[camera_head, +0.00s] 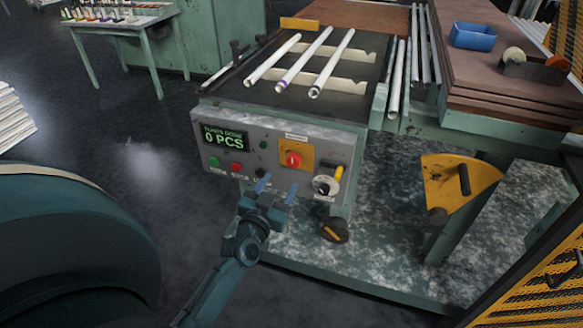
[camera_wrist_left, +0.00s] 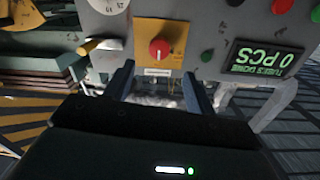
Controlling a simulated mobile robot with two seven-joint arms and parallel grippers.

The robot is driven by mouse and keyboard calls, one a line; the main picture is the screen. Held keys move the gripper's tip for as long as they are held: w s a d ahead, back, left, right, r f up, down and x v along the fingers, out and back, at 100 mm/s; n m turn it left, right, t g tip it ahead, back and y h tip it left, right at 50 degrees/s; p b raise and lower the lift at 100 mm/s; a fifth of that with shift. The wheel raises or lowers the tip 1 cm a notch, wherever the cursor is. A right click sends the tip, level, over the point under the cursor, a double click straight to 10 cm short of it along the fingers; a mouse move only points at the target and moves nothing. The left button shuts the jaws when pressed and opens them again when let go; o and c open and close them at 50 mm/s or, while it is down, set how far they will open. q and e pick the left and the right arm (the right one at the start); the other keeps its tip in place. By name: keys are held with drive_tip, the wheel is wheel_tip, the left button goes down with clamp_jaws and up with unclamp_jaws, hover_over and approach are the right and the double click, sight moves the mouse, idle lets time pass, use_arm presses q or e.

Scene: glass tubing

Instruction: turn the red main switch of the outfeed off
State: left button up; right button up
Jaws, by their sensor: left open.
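The red main switch (camera_head: 293,160) is a round red knob on a yellow plate (camera_head: 303,150), on the front of the grey outfeed control panel (camera_head: 225,180). In the left wrist view the picture is turned over, and the red knob (camera_wrist_left: 159,49) shows ahead, between and beyond the fingers. My left gripper (camera_head: 277,189) is open and empty, in front of the panel, below and a little left of the knob in the head view. It also shows in the left wrist view (camera_wrist_left: 158,85), with its fingers apart and clear of the knob. My right gripper is not in view.
The panel also has a green button (camera_head: 214,162), a red button (camera_head: 236,168), a display (camera_head: 224,137) reading "0 PCS", and a dial (camera_head: 325,186) with a yellow-handled part beside it. Several glass tubes (camera_head: 305,60) lie on top. A yellow bracket (camera_head: 455,185) stands to the right.

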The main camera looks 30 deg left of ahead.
sight(292, 163)
use_arm(q)
drive_tip(key=x, duration=0.8)
drive_tip(key=shift+w+b, duration=0.1)
drive_tip(key=shift+b, duration=0.2)
drive_tip(key=c, duration=1)
drive_tip(key=shift+o, duration=0.2)
